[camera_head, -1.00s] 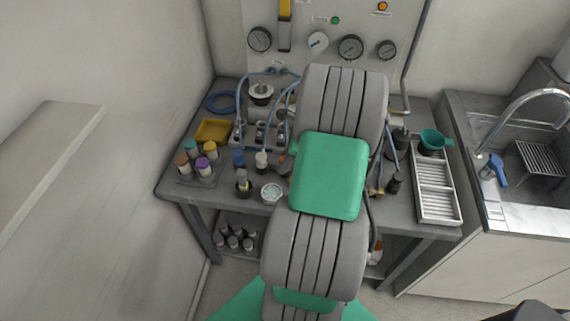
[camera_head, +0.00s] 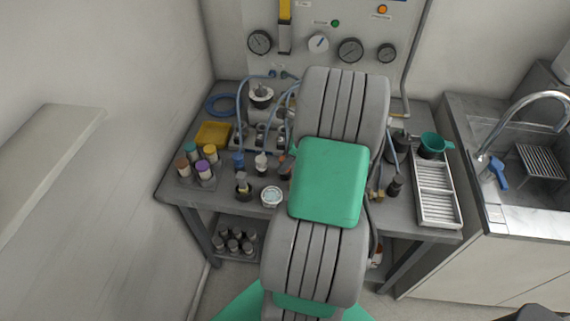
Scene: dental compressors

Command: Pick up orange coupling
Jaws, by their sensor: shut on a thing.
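My grey and green arm fills the middle of the head view and hides the centre of the bench. My gripper is behind it, with no fingertips showing. I cannot make out the orange coupling for certain. A small part with a dull orange-red tint (camera_head: 287,165) shows just left of my arm's green block, partly hidden by it. I cannot tell whether this is the coupling. A small brass-coloured fitting (camera_head: 377,194) lies just right of my arm.
The grey bench (camera_head: 180,193) also holds a yellow tray (camera_head: 212,134), several capped bottles (camera_head: 205,170), a white-rimmed round dish (camera_head: 271,196), a green funnel (camera_head: 434,144) and a slatted white tray (camera_head: 436,190). Blue hoses (camera_head: 240,105) rise behind. A gauge panel (camera_head: 330,25) stands at the back, a sink (camera_head: 525,170) right.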

